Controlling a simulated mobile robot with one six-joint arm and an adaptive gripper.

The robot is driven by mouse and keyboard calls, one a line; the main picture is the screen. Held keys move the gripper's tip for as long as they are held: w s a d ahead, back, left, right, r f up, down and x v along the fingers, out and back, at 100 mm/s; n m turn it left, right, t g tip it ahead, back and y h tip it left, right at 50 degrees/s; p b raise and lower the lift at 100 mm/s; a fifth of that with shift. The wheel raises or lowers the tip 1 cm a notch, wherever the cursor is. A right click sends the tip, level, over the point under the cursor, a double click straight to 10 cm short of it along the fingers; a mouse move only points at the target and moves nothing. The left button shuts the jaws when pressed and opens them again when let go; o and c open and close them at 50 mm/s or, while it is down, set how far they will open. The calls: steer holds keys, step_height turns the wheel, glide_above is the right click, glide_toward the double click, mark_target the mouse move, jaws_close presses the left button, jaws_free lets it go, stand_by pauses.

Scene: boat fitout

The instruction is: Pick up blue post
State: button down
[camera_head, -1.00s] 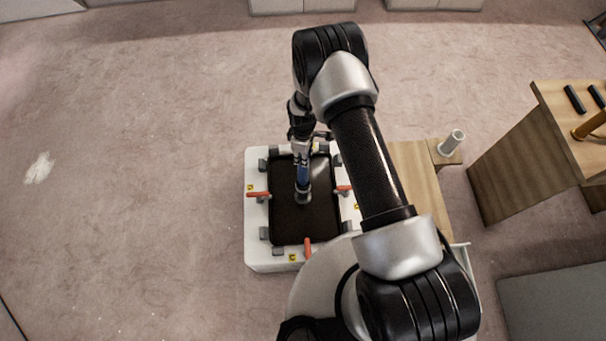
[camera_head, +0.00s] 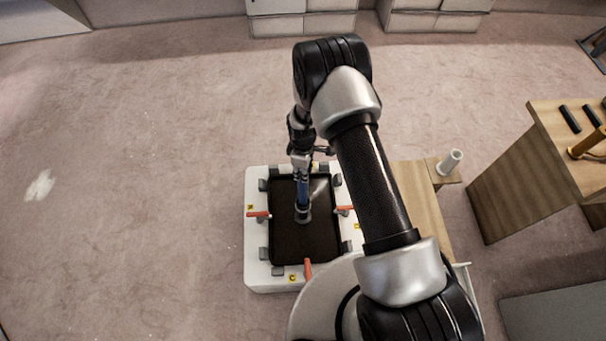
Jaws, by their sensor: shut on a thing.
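The blue post (camera_head: 303,194) stands upright over the dark panel (camera_head: 290,245) of the white fixture, with a grey round foot at its lower end. My gripper (camera_head: 302,174) is at the upper part of the post, shut on it from above. The fingertips are small and partly hidden by my wrist. I cannot tell whether the foot touches the dark panel or hangs just above it.
The white fixture (camera_head: 256,275) has orange handles (camera_head: 259,214) and grey clamps around its rim. To the right are a wooden surface (camera_head: 415,190) with a pale cylinder (camera_head: 450,162) and a wooden table (camera_head: 530,165) with black bars. Open carpet lies left.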

step_height(320, 180, up, 16)
steer(key=p, duration=0.3)
steer(key=shift+r, duration=0.2)
stand_by(0.3)
